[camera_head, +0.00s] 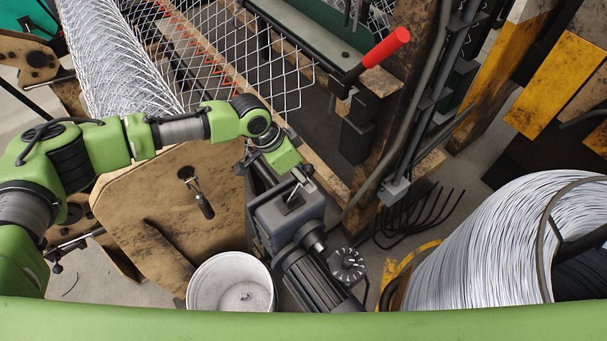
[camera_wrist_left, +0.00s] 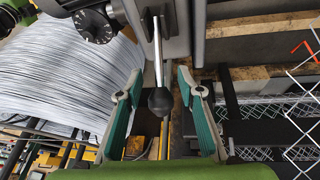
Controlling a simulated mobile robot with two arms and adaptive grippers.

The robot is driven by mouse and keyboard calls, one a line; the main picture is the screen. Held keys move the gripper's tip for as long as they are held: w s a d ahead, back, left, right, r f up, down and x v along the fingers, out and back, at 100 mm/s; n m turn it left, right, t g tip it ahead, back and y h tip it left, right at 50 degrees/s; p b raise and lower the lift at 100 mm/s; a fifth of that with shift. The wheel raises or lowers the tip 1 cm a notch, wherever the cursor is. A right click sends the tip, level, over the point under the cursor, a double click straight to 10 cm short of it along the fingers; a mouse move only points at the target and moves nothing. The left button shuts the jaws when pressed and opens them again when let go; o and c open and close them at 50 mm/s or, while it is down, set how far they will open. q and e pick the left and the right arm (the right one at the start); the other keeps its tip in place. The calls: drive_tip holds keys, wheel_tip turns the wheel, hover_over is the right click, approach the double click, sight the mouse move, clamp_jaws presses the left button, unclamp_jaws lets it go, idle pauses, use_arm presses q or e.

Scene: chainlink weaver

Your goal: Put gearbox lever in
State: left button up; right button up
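The gearbox (camera_head: 288,218) is a grey block with a motor in front of it; its underside edge also shows at the top of the left wrist view (camera_wrist_left: 182,40). The gearbox lever (camera_wrist_left: 158,50) is a thin metal rod with a black ball knob (camera_wrist_left: 160,101), sticking out of the gearbox slot. My left gripper (camera_wrist_left: 160,82) is open, with its teal-padded fingers on either side of the lever and visible gaps to the knob. In the head view my left gripper (camera_head: 285,165) is just beyond the gearbox, mostly hidden by its wrist. My right gripper is not in view.
A black dial (camera_head: 347,265) sits beside the motor. A white bucket (camera_head: 232,284) stands left of it. A big wire coil (camera_head: 490,250) is at right. A red-handled lever (camera_head: 386,47) and chainlink mesh (camera_head: 235,50) lie beyond. A worn wooden-coloured panel (camera_head: 165,215) is left.

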use_arm(q)
drive_tip(key=shift+f, duration=0.2)
clamp_jaws()
